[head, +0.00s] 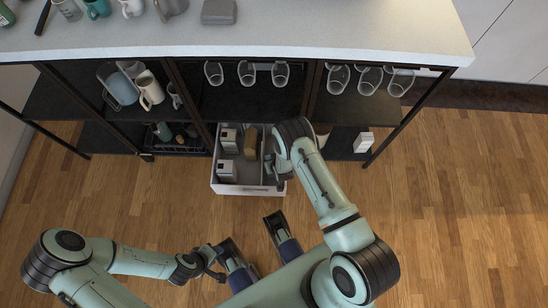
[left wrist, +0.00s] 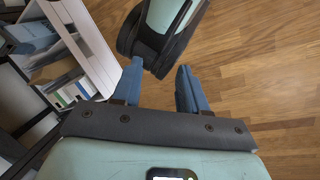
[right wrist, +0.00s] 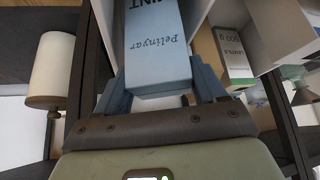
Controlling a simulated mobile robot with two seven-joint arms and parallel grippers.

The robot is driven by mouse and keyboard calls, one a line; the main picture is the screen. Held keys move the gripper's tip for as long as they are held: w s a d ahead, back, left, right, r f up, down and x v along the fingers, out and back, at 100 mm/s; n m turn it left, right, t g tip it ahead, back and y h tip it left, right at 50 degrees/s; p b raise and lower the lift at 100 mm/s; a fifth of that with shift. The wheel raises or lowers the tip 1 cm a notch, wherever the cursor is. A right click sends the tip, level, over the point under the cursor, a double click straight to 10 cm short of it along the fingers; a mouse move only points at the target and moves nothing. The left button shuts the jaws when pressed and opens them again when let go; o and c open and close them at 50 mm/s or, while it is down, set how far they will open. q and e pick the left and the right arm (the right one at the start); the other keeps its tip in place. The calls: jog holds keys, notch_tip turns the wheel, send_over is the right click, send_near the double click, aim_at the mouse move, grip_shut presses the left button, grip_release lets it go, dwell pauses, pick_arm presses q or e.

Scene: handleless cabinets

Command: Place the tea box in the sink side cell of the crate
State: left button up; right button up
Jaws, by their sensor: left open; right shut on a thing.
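The tea box (right wrist: 155,45) is light blue with dark lettering. My right gripper (right wrist: 160,88) is shut on it in the right wrist view. In the head view my right gripper (head: 277,178) is over the right part of an open, pale, divided crate (head: 246,189), which sits like a drawer in the shelving. The arm hides part of that side, and I cannot tell how deep the tea box is. White boxes (head: 227,171) and a brown item (head: 250,141) are in the crate. My left gripper (left wrist: 158,88) is open and empty, away from the crate.
A pale counter (head: 330,28) runs above black shelves with glasses (head: 339,78) and mugs (head: 150,91). A white box (head: 363,142) stands on the lower shelf at right. A box of lentils (right wrist: 232,55) is beside the tea box. Wooden floor (head: 450,220) at right is clear.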

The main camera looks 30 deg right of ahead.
pick_arm(q)
jog(key=shift+w+a+f+t+b, duration=0.3)
jog(key=shift+w+a+f+b, duration=0.1)
jog(key=shift+w+f, duration=0.35)
pick_arm(e)
notch_tip(320, 180, down, 3)
jog(key=shift+f, duration=0.2)
pick_arm(q)
jog(key=shift+w, duration=0.15)
pick_arm(e)
jog(key=shift+f, duration=0.1)
jog(key=o, duration=1.1)
jog(key=shift+c, duration=0.2)
pick_arm(q)
jog(key=shift+w+a, duration=0.1)
